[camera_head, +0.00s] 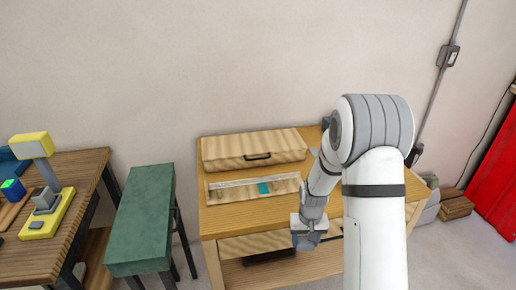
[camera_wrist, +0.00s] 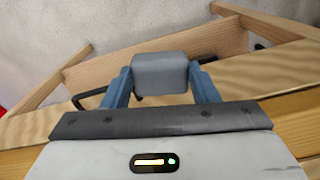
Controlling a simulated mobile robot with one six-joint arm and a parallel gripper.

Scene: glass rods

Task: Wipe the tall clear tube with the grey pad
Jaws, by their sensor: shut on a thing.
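My gripper (camera_head: 307,240) hangs at the front right edge of the wooden table (camera_head: 225,222) in the head view. In the wrist view, my gripper's two blue fingers (camera_wrist: 161,82) are shut on the grey pad (camera_wrist: 160,68), a rounded block. The pad is hard to make out in the head view. A pale strip (camera_head: 240,183) lies along a wooden board on the table, beside a small teal piece (camera_head: 263,188). I cannot tell whether this strip is the clear tube. No upright clear tube can be made out in either view.
A closed wooden case (camera_head: 225,150) with a dark handle lies at the table's back. A green bench (camera_head: 145,215) stands left of the table. A brown table (camera_head: 70,170) at far left holds a yellow lamp-like device (camera_head: 40,205). Bare tabletop lies before the board.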

